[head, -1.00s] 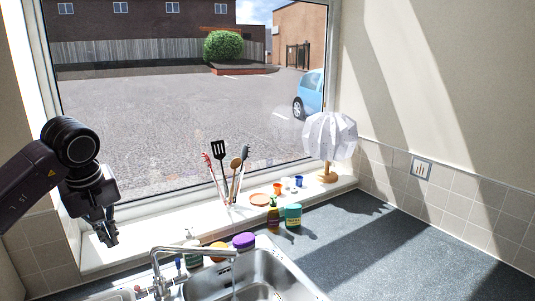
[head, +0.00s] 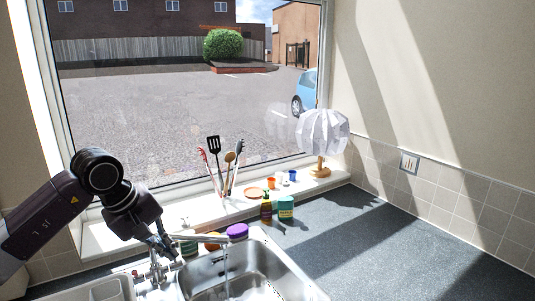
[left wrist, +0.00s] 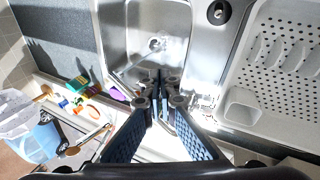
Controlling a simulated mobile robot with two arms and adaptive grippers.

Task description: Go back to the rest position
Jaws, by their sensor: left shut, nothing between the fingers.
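My left gripper (head: 168,250) is in the head view at the lower left, at the back edge of the sink near the tap. It is shut and empty. In the left wrist view its fingers (left wrist: 160,78) meet at the tips, with the sink basin beyond them. The arm comes in from the left. My right gripper is not in either view.
The steel sink (head: 290,277) has a tap (head: 200,238) with water running. Bottles and a purple-lidded tub (head: 237,231) stand behind it. The sill holds utensils (head: 224,165), small cups and a white lamp (head: 322,135). The right worktop (head: 385,240) is clear.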

